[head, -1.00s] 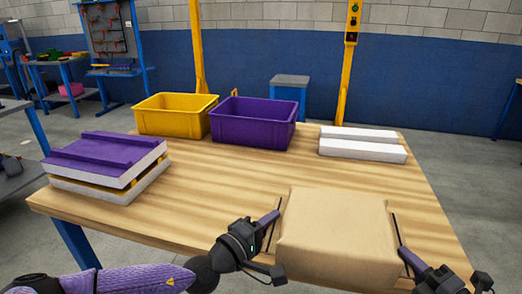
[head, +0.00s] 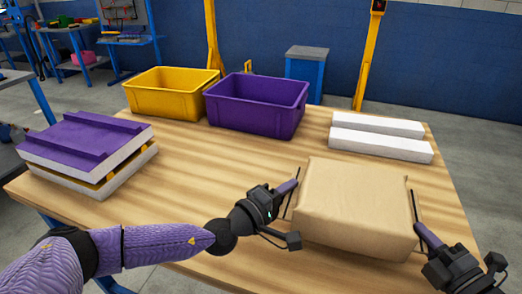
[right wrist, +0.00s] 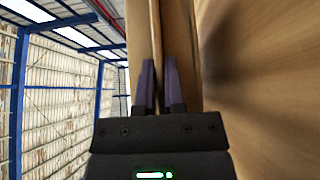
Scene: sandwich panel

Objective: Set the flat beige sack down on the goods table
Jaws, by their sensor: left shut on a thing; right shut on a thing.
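The flat beige sack (head: 352,205) is at the front right of the goods table (head: 215,180), roughly level. My left gripper (head: 294,192) is shut on the sack's left side. My right gripper (head: 414,208) is shut on its right side, with the arm coming in from the lower right. In the right wrist view, the purple-grey fingers (right wrist: 158,88) are close together against beige material (right wrist: 180,40). The sack's underside is hidden, so I cannot tell whether it touches the table or hangs just above it.
Two white bars (head: 380,144) lie behind the sack. A purple crate (head: 258,108) and a yellow crate (head: 170,98) stand at the back. A purple-and-white panel stack (head: 90,155) sits at the left. Bare wood lies between the stack and the sack.

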